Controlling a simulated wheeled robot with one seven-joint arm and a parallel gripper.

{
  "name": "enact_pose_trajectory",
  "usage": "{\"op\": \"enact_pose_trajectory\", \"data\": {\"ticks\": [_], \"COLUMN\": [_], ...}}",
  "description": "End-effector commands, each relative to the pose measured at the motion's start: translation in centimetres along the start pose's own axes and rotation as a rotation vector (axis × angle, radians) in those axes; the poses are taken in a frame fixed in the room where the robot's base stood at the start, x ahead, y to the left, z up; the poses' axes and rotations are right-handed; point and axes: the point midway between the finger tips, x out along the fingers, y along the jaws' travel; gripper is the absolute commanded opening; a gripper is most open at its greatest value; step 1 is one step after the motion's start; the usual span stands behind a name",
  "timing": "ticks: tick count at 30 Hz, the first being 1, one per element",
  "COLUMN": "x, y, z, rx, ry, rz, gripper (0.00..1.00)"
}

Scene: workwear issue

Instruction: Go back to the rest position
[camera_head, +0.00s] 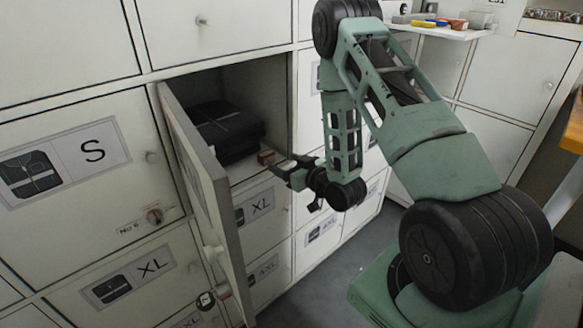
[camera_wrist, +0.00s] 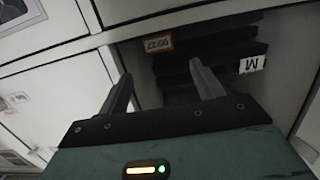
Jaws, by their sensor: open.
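My gripper (camera_head: 285,172) is at the mouth of an open locker compartment, at its right side. In the wrist view my gripper (camera_wrist: 162,82) has its two fingers apart with nothing between them. A stack of folded black garments (camera_head: 222,132) lies inside the compartment. The stack (camera_wrist: 205,50) also shows beyond the fingertips in the wrist view, with a white tag marked M (camera_wrist: 252,64) and an orange-edged tag (camera_wrist: 159,44) with a number. A small brown block-like item (camera_head: 266,158) lies at the shelf's front right, close to the fingers.
The compartment's door (camera_head: 208,190) stands swung open to the left of my gripper. Closed lockers with S and XL labels surround it. A white shelf (camera_head: 440,30) with small colourful items is at the back right. Grey floor (camera_head: 330,285) is clear below my arm.

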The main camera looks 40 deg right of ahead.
Motion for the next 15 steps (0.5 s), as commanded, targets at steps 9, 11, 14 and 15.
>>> {"op": "enact_pose_trajectory", "data": {"ticks": [9, 11, 14, 15], "x": [-1.9, -1.9, -1.9, -1.9], "y": [0.0, 0.0, 0.0, 0.0], "z": [0.0, 0.0, 0.0, 0.0], "rx": [-0.001, -0.001, -0.001, 0.000], "ry": [0.000, 0.000, 0.000, 0.000], "rz": [0.001, 0.001, 0.001, 0.001], "gripper": [0.67, 0.67, 0.67, 0.67]}}
